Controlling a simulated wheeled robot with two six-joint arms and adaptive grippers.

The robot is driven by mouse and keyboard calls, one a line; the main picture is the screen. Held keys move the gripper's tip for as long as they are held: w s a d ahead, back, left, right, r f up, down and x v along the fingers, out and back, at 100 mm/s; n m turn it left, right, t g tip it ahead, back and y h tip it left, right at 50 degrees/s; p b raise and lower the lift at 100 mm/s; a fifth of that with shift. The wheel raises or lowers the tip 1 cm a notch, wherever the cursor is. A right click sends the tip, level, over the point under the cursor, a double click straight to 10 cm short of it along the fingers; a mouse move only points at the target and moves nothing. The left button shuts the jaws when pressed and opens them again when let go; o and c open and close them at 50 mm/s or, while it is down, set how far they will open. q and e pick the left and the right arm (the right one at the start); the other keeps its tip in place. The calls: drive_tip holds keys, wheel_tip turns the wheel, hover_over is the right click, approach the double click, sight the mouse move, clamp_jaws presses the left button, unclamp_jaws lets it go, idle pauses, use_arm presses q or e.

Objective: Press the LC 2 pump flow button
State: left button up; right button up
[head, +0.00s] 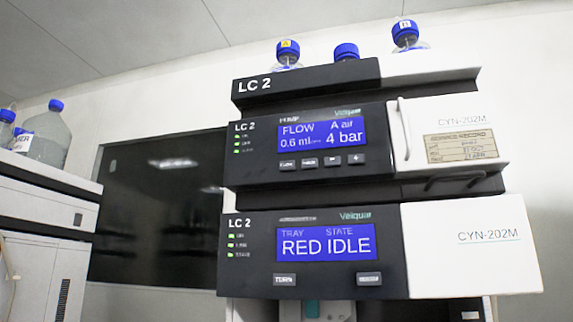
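The LC 2 stack stands right of centre in the head view. Its pump module (262,166) is the upper dark unit, with a blue display (322,134) reading "FLOW 0.6 ml/min" and "A air 4 bar". Under the display is a row of small grey buttons. The leftmost button (286,163) and the second button (310,162) carry short lettering too small to read surely. To their right are a minus button (333,160) and a plus button (356,159). Neither gripper is in view.
Below the pump, a second LC 2 module (255,279) shows "TRAY RED, STATE IDLE" with two buttons. A service record label (461,146) is on the pump's white door. Blue-capped bottles (346,51) stand on top. Another instrument (45,205) stands left, before a dark panel (155,215).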

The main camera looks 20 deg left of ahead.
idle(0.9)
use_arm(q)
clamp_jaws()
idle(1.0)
